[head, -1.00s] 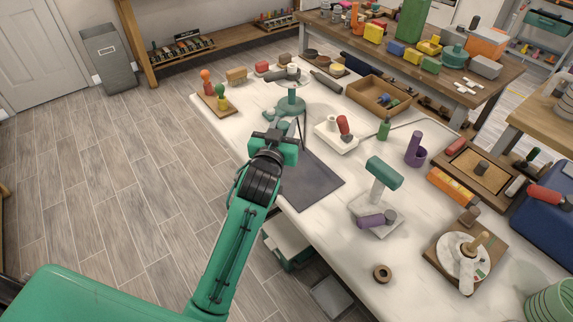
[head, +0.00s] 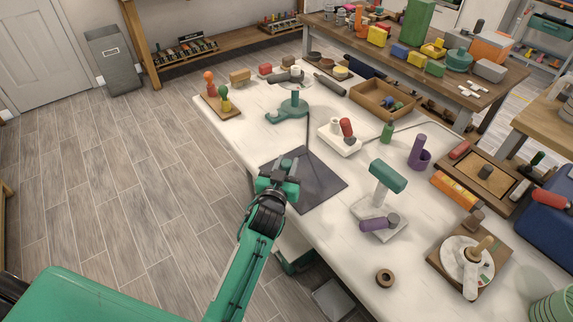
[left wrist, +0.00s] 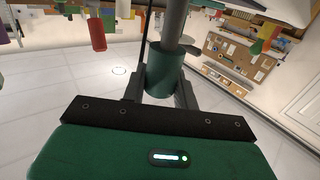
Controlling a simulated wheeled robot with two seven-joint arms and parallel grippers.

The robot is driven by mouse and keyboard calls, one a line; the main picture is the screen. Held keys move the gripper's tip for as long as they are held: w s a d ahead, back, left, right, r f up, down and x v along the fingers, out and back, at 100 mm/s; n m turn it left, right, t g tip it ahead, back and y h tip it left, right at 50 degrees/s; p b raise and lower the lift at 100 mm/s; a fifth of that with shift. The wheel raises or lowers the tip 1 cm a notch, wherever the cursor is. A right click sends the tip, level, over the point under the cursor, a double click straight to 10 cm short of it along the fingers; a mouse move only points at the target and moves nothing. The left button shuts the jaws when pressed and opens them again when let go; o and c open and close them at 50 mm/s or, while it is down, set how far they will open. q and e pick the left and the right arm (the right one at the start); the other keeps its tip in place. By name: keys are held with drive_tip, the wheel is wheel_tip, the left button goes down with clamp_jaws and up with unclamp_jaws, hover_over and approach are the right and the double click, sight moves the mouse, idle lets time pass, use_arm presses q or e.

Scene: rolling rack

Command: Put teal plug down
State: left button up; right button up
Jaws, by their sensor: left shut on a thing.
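My left gripper (head: 288,167) is over the near left edge of the dark mat (head: 322,185) on the white table (head: 330,250). In the left wrist view the teal plug (left wrist: 165,72), a short cylinder with a grey shaft (left wrist: 174,20), sits between the fingers, and the gripper is shut on it. In the head view the plug is mostly hidden by the gripper, and I cannot tell whether it touches the mat. My right gripper is not in view.
A teal stand (head: 292,107) with a dark cable is behind the mat. A red-handled piece on a white base (head: 340,142) and a teal-headed mallet (head: 386,178) stand to the right. A wooden board with coloured pegs (head: 219,106) is at the far left corner.

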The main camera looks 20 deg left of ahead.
use_arm(q)
drive_tip(key=shift+f, duration=0.2)
drive_tip(key=o, duration=1.1)
drive_tip(key=shift+c, duration=0.2)
drive_tip(key=shift+r, duration=0.1)
